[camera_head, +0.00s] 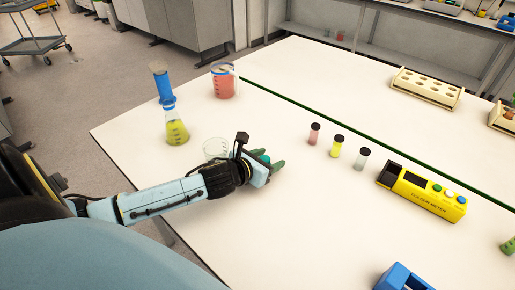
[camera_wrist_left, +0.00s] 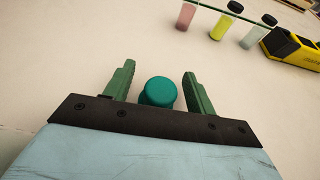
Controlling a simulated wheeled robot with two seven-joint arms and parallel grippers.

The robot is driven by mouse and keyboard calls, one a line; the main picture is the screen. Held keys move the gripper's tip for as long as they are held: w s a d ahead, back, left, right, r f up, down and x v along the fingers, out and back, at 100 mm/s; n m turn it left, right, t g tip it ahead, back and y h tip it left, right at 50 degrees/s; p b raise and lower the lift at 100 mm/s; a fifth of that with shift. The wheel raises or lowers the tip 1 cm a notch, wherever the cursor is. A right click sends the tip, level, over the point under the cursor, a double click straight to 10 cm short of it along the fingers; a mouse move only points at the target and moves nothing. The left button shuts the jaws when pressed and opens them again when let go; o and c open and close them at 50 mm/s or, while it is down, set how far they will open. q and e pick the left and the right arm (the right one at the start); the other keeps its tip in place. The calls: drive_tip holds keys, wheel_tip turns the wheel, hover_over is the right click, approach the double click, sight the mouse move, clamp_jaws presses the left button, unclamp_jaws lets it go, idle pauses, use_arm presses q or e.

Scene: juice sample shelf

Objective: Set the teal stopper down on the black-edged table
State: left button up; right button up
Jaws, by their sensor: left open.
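The teal stopper (camera_wrist_left: 160,92) sits between the two green fingers of my left gripper (camera_wrist_left: 160,85) in the left wrist view, with a gap on each side. It appears to rest on the white table (camera_head: 300,80). In the head view only a small part of the stopper (camera_head: 264,157) shows past my left gripper (camera_head: 275,168), which is low over the table. My left gripper is open. My right gripper is not in view.
A clear beaker (camera_head: 215,149) stands close behind my left wrist. A flask of yellow liquid (camera_head: 177,132), a blue cylinder (camera_head: 162,82) and a red-filled beaker (camera_head: 223,82) stand farther left. Capped vials (camera_head: 337,146) and a yellow meter (camera_head: 430,192) are to the right.

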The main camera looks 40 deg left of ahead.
use_arm(q)
drive_tip(key=p+v, duration=0.1)
drive_tip(key=v, duration=1)
drive_tip(key=shift+s+r, duration=0.15)
drive_tip(key=shift+s, duration=0.2)
